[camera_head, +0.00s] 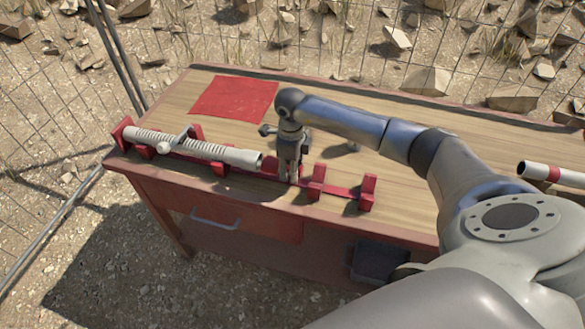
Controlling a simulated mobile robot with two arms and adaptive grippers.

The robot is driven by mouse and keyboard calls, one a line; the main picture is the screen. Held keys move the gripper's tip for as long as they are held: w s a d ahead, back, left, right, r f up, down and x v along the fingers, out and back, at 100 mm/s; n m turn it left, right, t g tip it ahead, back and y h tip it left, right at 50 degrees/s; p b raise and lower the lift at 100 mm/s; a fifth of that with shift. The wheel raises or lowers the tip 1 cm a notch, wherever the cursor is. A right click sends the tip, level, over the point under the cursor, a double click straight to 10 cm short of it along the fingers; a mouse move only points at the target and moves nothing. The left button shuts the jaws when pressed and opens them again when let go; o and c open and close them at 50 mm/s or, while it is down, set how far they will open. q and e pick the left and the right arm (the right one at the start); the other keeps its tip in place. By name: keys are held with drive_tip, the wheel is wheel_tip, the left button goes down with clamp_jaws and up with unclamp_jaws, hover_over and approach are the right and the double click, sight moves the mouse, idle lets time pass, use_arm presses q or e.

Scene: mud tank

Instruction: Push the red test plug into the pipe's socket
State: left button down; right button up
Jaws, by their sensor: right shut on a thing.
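A ribbed off-white pipe (195,148) lies along a red cradle (341,191) near the table's front edge. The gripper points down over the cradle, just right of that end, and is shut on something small. Red shows at the fingertips. I take it to be the red test plug, but the fingers hide most of it and I cannot tell it from the red cradle. Whether it touches the socket cannot be told. My left gripper is not in view.
A red mat (233,97) lies on the wooden table (200,83) behind the pipe. A white tube with a red band (540,170) is at the right, partly cut off. The tabletop behind my gripper is mostly clear.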

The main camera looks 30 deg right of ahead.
sight(272, 159)
use_arm(q)
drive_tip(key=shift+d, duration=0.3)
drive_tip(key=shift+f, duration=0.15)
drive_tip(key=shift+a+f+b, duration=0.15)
drive_tip(key=shift+b, duration=0.2)
use_arm(e)
drive_tip(key=shift+a, duration=0.1)
idle(0.7)
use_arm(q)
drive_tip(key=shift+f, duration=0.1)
use_arm(e)
drive_tip(key=shift+w, duration=0.15)
use_arm(q)
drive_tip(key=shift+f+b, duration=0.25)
drive_tip(key=shift+b, duration=0.1)
use_arm(e)
drive_tip(key=shift+w+a, duration=0.4)
drive_tip(key=shift+w, duration=0.1)
